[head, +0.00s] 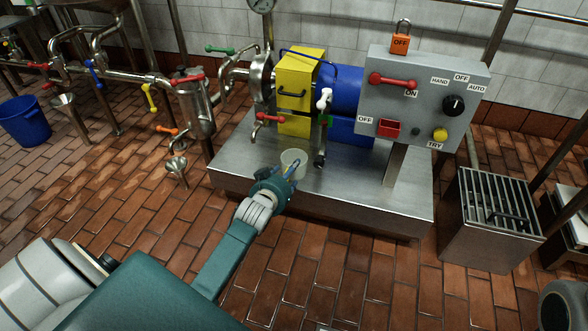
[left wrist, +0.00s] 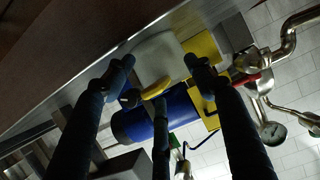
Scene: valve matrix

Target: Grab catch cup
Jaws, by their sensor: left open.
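A pale translucent cup (head: 293,157) stands on the steel plinth (head: 232,170), in front of the yellow and blue pump unit. My left gripper (head: 286,172) reaches in at the cup's near side. Its fingers are spread and partly cover the cup. In the left wrist view the pale cup (left wrist: 160,52) shows beyond and between the spread fingers (left wrist: 158,72). I cannot tell whether any finger touches it. My right gripper is not seen.
A grey control box (head: 425,95) stands on the plinth to the right. A red-handled valve (head: 268,118) is behind the cup. A small funnel (head: 175,165) is to the left. A slatted steel bin (head: 490,220) stands on the floor at right. The plinth's front right is clear.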

